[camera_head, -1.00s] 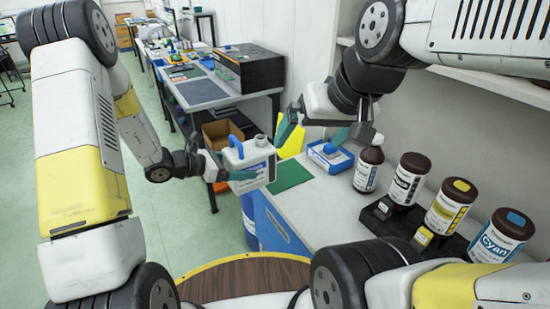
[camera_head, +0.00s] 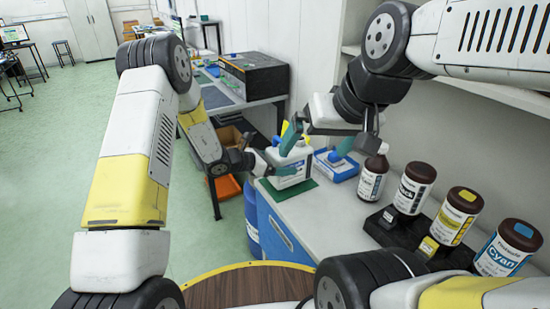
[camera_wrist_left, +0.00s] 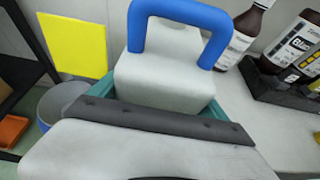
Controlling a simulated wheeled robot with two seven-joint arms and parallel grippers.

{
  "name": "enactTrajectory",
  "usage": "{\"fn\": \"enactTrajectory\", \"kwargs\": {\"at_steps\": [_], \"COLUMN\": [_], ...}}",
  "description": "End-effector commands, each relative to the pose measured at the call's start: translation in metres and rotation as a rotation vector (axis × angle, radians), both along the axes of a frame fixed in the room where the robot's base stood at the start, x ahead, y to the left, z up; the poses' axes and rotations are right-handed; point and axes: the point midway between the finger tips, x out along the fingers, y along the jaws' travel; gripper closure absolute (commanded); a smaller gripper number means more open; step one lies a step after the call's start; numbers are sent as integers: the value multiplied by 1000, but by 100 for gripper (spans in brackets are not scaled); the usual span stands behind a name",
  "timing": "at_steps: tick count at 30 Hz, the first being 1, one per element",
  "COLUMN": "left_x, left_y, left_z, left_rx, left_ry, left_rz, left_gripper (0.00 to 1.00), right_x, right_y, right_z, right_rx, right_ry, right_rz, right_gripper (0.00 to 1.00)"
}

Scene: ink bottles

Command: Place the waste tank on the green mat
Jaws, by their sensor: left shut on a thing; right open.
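The waste tank (camera_head: 291,165) is a white container with a blue handle, upright at the counter's left end. My left gripper (camera_head: 272,164) is shut on it; in the left wrist view its teal fingers flank the white tank (camera_wrist_left: 165,78) below the blue handle. The green mat (camera_head: 292,191) shows beneath the tank and around its front and right. I cannot tell whether the tank's base touches the mat. My right gripper (camera_head: 318,143) is open above the counter, its near finger close to the tank's top; it holds nothing.
A blue-and-white box (camera_head: 338,167) sits right of the tank. A brown bottle (camera_head: 372,176) and a black rack (camera_head: 400,232) with several ink bottles stand further right. A yellow sheet (camera_wrist_left: 72,45) shows in the left wrist view. The counter front (camera_head: 315,215) is clear.

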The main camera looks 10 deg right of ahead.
Motion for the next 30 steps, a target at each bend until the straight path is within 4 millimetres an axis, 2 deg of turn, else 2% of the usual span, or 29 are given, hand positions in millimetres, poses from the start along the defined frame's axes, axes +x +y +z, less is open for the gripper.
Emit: {"fn": "enactTrajectory", "kwargs": {"at_steps": [3,14,15,17,26,30], "left_x": [0,1,0,0,0,-4], "left_y": [-1,0,0,0,0,16], "left_z": [-14,-18,-20,-20,-16,-10], "left_rx": [-3,-5,-1,-1,-2,-1], "left_ry": [-3,-4,-2,-2,-4,-2], "left_rz": [-2,-1,0,0,-1,4], "left_gripper": [86,86,12,0,0,0], "right_x": [0,0,0,0,0,0], "right_y": [0,0,0,0,0,0], "right_z": [0,0,0,0,0,0], "right_rx": [0,0,0,0,0,0], "right_ry": [0,0,0,0,0,0], "right_rz": [0,0,0,0,0,0], "right_gripper": [0,0,0,0,0,0]}}
